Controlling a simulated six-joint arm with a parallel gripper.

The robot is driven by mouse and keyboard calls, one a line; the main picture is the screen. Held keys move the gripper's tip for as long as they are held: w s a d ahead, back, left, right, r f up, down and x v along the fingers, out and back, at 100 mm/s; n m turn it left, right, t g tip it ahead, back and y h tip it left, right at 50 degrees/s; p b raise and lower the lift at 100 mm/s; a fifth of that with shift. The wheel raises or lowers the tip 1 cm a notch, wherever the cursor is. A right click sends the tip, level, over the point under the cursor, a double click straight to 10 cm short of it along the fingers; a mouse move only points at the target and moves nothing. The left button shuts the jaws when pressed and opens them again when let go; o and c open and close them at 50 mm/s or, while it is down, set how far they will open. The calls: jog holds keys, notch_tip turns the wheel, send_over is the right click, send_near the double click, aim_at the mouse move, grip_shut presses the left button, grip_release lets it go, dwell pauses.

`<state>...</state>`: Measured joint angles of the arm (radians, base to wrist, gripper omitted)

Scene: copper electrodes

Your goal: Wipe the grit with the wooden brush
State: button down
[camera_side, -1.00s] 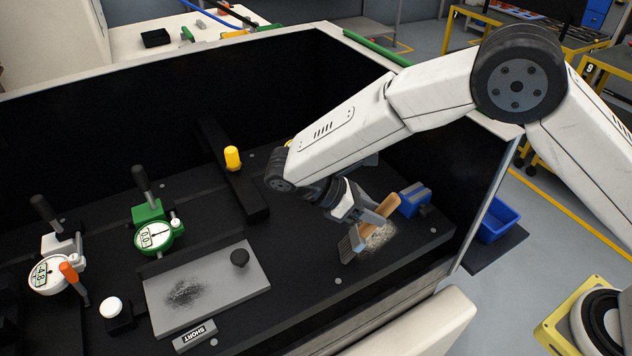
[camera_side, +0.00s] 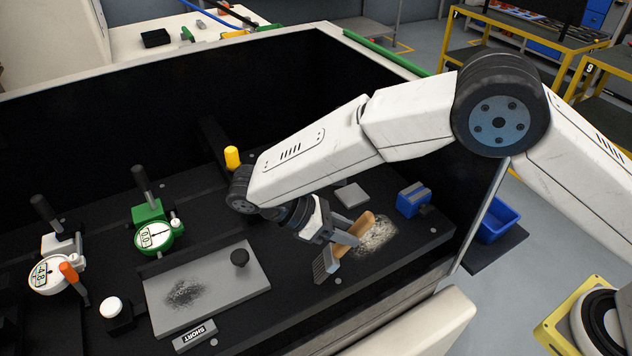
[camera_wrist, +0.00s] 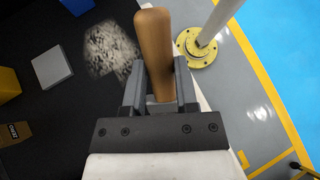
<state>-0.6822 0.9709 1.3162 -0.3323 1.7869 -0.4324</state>
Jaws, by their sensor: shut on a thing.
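The wooden brush (camera_side: 356,231) is held in my gripper (camera_side: 345,236), which is shut on its handle. Its grey bristle head (camera_side: 325,264) points down and left, low over the black work surface; I cannot tell whether it touches. In the wrist view the brown handle (camera_wrist: 153,50) stands between the fingers of my gripper (camera_wrist: 160,75), and the bristles are hidden. Dark grit (camera_side: 184,293) lies on the grey plate (camera_side: 230,305), left of the brush. A pale speckled patch (camera_side: 376,237) lies to the brush's right and also shows in the wrist view (camera_wrist: 110,48).
The green dial gauge (camera_side: 150,225) and white dial gauge (camera_side: 52,270) stand behind and left. A blue block (camera_side: 412,199) and a small grey square (camera_side: 351,195) lie to the right.

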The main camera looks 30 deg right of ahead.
jog(key=shift+d, duration=5.4)
notch_tip(320, 180, up, 8)
jog(key=shift+d, duration=0.35)
jog(key=shift+w, duration=0.1)
jog(key=w+d+r+m, duration=0.1)
jog(key=w+d+r, duration=0.2)
jog(key=d, duration=0.4)
jog(key=shift+w+d+r+m, duration=0.3)
jog(key=shift+w+r, duration=0.05)
jog(key=shift+r, duration=0.05)
jog(key=shift+f, duration=0.15)
jog(key=shift+f, duration=2.35)
